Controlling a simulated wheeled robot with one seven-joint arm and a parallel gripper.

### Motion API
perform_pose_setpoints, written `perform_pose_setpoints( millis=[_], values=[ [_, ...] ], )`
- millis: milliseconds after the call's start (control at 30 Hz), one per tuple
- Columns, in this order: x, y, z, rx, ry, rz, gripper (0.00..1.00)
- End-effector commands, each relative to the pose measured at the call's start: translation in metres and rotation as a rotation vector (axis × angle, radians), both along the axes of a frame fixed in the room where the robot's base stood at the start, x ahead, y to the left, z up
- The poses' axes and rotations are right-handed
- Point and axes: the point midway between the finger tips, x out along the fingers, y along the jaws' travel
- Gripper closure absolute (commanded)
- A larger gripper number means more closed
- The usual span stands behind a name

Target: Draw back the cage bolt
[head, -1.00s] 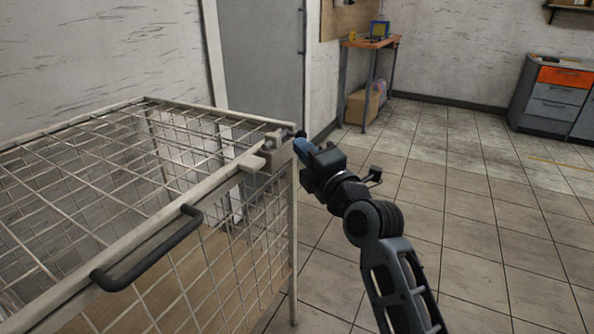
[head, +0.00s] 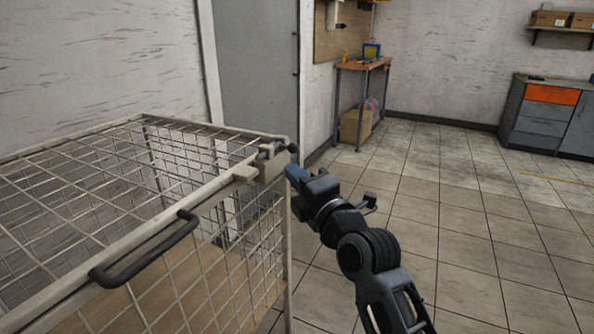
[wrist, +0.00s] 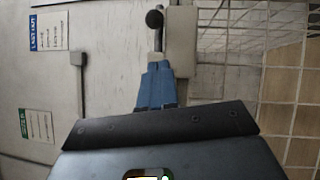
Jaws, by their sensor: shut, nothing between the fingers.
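The wire cage (head: 125,245) fills the left of the head view. Its bolt (head: 293,148) is a dark rod ending in a round knob, in a pale bracket (head: 270,166) at the cage's top corner. The knob stands out to the right of the bracket. My gripper (head: 290,174) has blue fingers and is just below the knob. In the wrist view the knob (wrist: 154,18) and rod show beyond the shut fingertips (wrist: 157,66), with nothing held. I cannot tell whether the fingertips touch the rod or bracket.
A black handle (head: 145,252) is on the cage's top rail. A grey door (head: 257,75) and a small workbench (head: 362,66) stand behind. A drawer cabinet (head: 548,112) is at the far right. Tiled floor (head: 480,230) right of the cage is clear.

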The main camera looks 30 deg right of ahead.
Motion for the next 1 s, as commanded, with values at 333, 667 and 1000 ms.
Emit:
perform_pose_setpoints(
  millis=[333,667,1000],
  values=[
    [-0.062,-0.001,-0.011,-0.001,0.004,0.002,1.0],
    [-0.083,-0.002,-0.012,0.0,0.003,0.004,1.0],
    [-0.082,-0.002,-0.012,0.0,0.003,0.004,1.0]
  ],
)
